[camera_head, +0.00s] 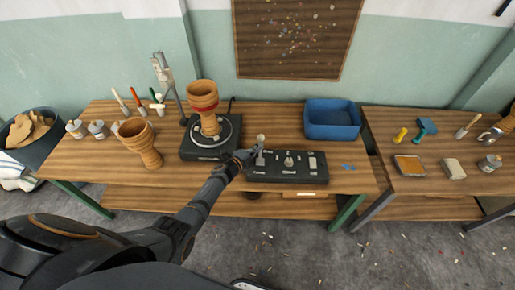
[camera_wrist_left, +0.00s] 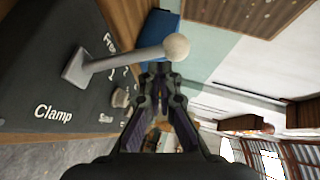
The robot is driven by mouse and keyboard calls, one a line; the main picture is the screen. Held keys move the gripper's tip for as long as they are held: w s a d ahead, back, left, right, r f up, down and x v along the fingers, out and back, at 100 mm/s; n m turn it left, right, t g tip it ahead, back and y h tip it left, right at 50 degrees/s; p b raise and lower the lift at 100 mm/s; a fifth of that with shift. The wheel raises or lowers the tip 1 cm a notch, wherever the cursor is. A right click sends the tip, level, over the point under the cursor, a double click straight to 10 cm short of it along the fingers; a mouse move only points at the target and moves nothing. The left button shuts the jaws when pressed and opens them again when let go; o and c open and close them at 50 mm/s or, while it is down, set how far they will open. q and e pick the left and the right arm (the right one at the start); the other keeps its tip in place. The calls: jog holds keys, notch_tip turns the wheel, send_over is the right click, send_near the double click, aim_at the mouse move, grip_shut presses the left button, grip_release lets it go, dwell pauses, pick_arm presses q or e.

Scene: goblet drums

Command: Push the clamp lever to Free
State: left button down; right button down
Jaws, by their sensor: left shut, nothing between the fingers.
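The clamp lever (camera_wrist_left: 125,60) is a grey rod with a pale ball knob, standing out from a dark control box (camera_wrist_left: 50,70) marked "Clamp" in the left wrist view. Part of a word beginning "Fr" shows beside its base. In the head view the lever's knob (camera_head: 261,137) is at the left end of the box (camera_head: 285,178). My left gripper (camera_head: 250,155) is just left of the lever. In the wrist view its fingers (camera_wrist_left: 160,75) are shut and empty, close to the knob; I cannot tell whether they touch it. My right gripper is not in view.
Another drum (camera_head: 140,145) stands farther left. A blue bin (camera_head: 332,118) is behind right. Small blue pieces (camera_head: 348,167) lie right of the box.

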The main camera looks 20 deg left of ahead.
pick_arm(q)
jog(key=shift+w+a, duration=0.15)
jog(key=shift+w, duration=0.25)
jog(key=shift+w, duration=0.1)
dwell(0.3)
